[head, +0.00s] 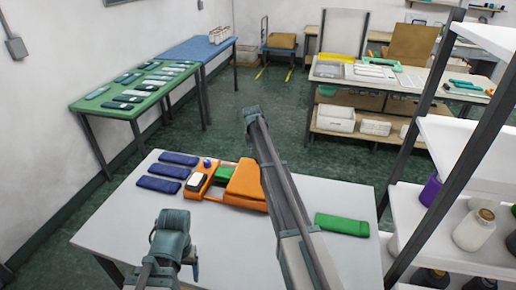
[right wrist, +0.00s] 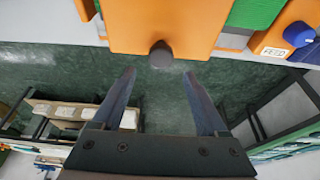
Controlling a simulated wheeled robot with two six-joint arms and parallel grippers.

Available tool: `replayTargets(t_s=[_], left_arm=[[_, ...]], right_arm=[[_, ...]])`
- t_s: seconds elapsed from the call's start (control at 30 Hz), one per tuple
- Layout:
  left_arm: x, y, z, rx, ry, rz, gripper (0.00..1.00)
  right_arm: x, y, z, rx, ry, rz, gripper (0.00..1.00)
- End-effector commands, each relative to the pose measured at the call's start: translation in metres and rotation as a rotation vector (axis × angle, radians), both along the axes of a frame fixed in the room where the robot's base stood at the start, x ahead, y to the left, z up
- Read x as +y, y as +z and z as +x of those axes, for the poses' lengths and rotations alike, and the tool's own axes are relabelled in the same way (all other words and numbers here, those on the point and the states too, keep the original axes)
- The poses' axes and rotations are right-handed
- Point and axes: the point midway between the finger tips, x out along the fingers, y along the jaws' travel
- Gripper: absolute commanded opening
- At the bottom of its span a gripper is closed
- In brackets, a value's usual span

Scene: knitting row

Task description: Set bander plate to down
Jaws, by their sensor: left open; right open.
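The bander is an orange machine (head: 197,186) on the white table. Its broad orange plate (head: 247,180) looks tilted up above the base, partly hidden by my right arm. In the right wrist view the plate (right wrist: 180,22) fills the top, with a dark round knob (right wrist: 161,54) at its edge. My right gripper (right wrist: 159,76) is open and empty, its fingertips just short of the knob and to either side of it. My left gripper (head: 172,226) is open over the near left of the table, away from the bander.
Several dark blue packs (head: 168,171) lie left of the bander; a green pack (head: 341,225) lies to the right. A blue knob (right wrist: 299,34) sits beside a FEED label. A shelf rack (head: 405,220) stands close at the right. The white table's front left (head: 110,232) is clear.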

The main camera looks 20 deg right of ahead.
Motion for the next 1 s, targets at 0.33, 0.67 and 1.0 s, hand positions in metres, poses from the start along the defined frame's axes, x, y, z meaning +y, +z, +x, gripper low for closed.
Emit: replayTargets(t_s=[0.33, 0.67, 1.0], left_arm=[[0.0, 0.064, 0.0, 0.0, 0.006, -0.001, 0.77], [0.0, 0.092, 0.0, -0.001, 0.014, -0.002, 0.77], [0.0, 0.091, 0.0, -0.001, 0.014, -0.002, 0.77]], right_arm=[[0.01, 0.064, -0.017, 0.0, 0.0, -0.001, 0.76], [0.016, 0.093, -0.025, -0.001, 0.0, -0.002, 0.76], [0.017, 0.091, -0.025, -0.001, 0.0, -0.002, 0.76]])
